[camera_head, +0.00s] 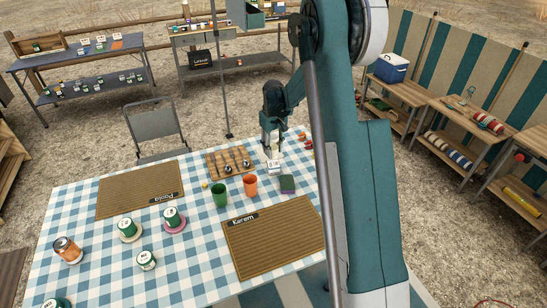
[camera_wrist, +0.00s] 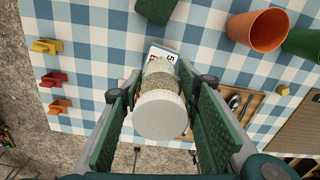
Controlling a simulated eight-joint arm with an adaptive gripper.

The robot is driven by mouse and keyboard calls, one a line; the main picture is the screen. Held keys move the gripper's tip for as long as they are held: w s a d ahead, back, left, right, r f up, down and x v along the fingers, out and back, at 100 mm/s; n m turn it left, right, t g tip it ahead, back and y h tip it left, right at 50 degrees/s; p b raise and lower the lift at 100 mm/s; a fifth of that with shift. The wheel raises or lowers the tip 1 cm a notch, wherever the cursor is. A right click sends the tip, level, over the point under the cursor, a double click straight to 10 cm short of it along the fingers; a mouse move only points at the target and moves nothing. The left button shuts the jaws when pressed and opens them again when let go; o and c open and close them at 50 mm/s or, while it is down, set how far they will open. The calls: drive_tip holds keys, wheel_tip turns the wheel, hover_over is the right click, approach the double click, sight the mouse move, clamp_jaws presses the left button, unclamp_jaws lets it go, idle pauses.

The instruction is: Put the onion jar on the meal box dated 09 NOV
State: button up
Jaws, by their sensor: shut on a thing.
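My gripper (camera_head: 272,140) is above the far edge of the checked table. In the wrist view, its two green-padded fingers (camera_wrist: 160,115) are shut on a clear jar with a white lid (camera_wrist: 160,114) and pale greenish-grey contents. No label can be read on the jar, so I cannot confirm it is the onion jar. A small white and blue block with a "5" (camera_wrist: 162,53) shows just beyond the jar's base; whether they touch is unclear. No date 09 NOV can be read, so I cannot single out that meal box.
Behind stand a grey chair (camera_head: 155,125) and a blue-topped table (camera_head: 68,62).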

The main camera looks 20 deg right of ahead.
sight(274, 137)
drive_tip(key=shift+f, duration=0.25)
drive_tip(key=shift+f, duration=1.8)
drive_tip(key=shift+f+b, duration=0.1)
drive_tip(key=shift+b, duration=0.25)
drive_tip(key=o, duration=0.9)
drive_tip(key=shift+o, duration=0.2)
wheel_tip(274, 137, up, 12)
drive_tip(key=shift+r+p, duration=0.1)
drive_tip(key=shift+p, duration=0.85)
